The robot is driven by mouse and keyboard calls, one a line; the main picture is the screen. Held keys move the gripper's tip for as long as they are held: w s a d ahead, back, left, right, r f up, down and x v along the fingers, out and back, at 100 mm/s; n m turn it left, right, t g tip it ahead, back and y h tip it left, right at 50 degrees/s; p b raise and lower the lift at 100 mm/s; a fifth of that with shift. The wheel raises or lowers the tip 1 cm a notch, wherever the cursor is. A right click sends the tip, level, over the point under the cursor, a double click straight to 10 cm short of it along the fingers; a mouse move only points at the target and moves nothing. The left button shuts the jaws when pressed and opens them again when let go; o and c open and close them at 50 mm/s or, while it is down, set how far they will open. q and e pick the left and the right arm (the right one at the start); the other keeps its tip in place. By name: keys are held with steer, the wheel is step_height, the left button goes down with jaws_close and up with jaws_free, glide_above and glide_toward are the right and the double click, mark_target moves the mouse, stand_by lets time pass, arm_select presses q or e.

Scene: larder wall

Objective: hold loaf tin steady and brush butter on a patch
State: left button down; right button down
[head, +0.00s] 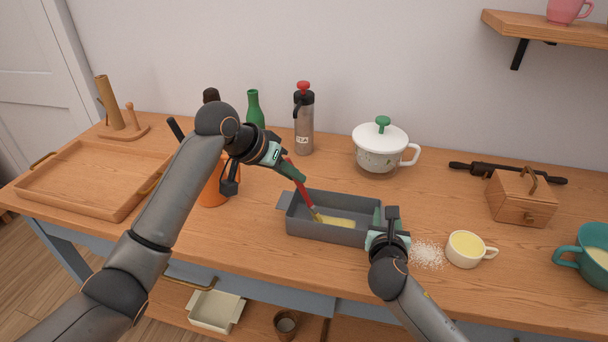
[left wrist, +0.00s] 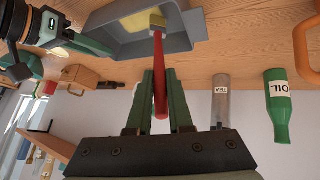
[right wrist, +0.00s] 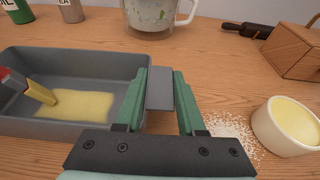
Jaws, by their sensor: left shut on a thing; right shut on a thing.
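The grey loaf tin (head: 300,222) stands on the wooden counter, with a yellow butter patch (head: 337,221) on its floor. My left gripper (head: 290,170) is shut on the red handle of a brush (head: 304,193). The brush tilts down into the tin and its bristles are at the left end of the patch; the right wrist view shows the bristles (right wrist: 40,92) there too. My right gripper (head: 384,222) is shut on the tin's right end tab (right wrist: 160,90). A cream cup of yellow butter (head: 465,249) stands to the right of the tin.
A white spill (head: 428,254) lies between tin and cup. Behind stand a lidded white pot (head: 381,147), a grey flask (head: 304,120) and a green bottle (head: 255,108). A wooden tray (head: 85,181) is at left; a wooden box (head: 521,198) and teal mug (head: 590,254) are at right.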

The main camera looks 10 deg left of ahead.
arm_select(q)
steer(key=shift+a+r, duration=0.15)
steer(key=shift+r, duration=1.2)
steer(key=shift+a+r, duration=0.2)
steer(key=shift+r, duration=1.15)
steer(key=shift+a+r, duration=0.15)
steer(key=shift+r, duration=1.2)
arm_select(e)
steer(key=shift+c, duration=2.2)
jaws_free()
steer(key=shift+s, duration=0.1)
steer(key=v, duration=1.1)
steer(key=shift+s+r, duration=0.1)
steer(key=shift+s, duration=0.3)
steer(key=shift+a, duration=0.1)
